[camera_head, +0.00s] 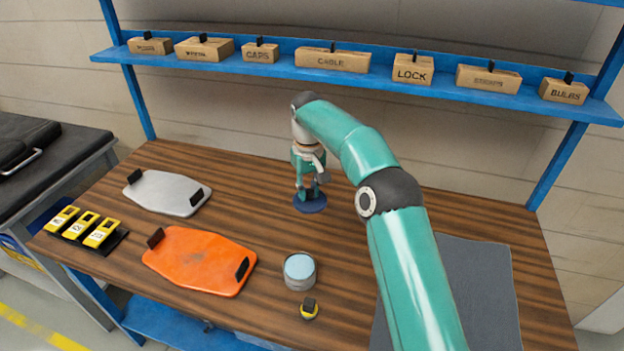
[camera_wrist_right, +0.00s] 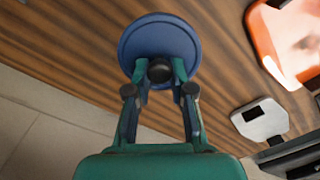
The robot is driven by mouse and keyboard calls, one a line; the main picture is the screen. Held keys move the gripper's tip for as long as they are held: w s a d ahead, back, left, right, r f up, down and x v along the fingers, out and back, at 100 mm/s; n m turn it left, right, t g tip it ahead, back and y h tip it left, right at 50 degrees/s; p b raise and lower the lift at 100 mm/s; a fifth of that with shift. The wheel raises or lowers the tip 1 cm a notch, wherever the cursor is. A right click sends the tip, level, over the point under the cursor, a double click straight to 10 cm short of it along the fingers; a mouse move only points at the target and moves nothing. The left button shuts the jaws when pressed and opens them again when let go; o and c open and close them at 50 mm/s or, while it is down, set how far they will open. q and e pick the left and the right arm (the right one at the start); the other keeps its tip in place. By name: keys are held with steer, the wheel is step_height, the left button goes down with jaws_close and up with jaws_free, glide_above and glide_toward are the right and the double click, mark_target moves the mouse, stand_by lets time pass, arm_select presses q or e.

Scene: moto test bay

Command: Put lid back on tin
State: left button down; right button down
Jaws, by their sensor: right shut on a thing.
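The blue round lid (camera_head: 311,205) is near the middle back of the wooden bench. It also shows in the right wrist view (camera_wrist_right: 158,38), with a black knob at its centre. My right gripper (camera_head: 309,189) is shut on the lid's knob from above. In the right wrist view its fingers (camera_wrist_right: 160,78) pinch the knob from both sides. I cannot tell whether the lid touches the bench. The tin (camera_head: 300,284) stands upright nearer the front edge, its top uncovered and pale blue inside the rim. My left gripper is not in view.
A small yellow-and-black item (camera_head: 309,310) sits just in front of the tin. An orange panel (camera_head: 197,262) and a silver panel (camera_head: 166,193) lie to the left, near yellow blocks (camera_head: 86,225). A grey mat (camera_head: 478,290) is right. Labelled boxes (camera_head: 332,60) line the shelf.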

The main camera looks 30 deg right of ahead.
steer(key=s+a+f+n, duration=0.1)
steer(key=s+a, duration=0.1)
steer(key=s, duration=0.1)
steer(key=s+a+f+n, duration=0.1)
steer(key=s+a, duration=0.2)
steer(key=s+a+f+n+p, duration=0.1)
steer(key=s+a, duration=0.1)
steer(key=a, duration=0.1)
steer(key=shift+s+a+f, duration=0.2)
steer(key=shift+s+f, duration=0.2)
steer(key=shift+s+a+f+b, duration=0.15)
steer(key=shift+a+f+b, duration=0.05)
steer(key=shift+f+b, duration=0.6)
steer(key=shift+s+a+f+b, duration=0.1)
steer(key=shift+a+f+b, duration=0.05)
steer(key=shift+f+b, duration=0.6)
steer(key=shift+s+a+f+b, duration=0.15)
steer(key=shift+a+f+b, duration=0.05)
steer(key=shift+f+b, duration=0.55)
steer(key=shift+f, duration=0.1)
stand_by(0.4)
steer(key=shift+c, duration=2.2)
jaws_free()
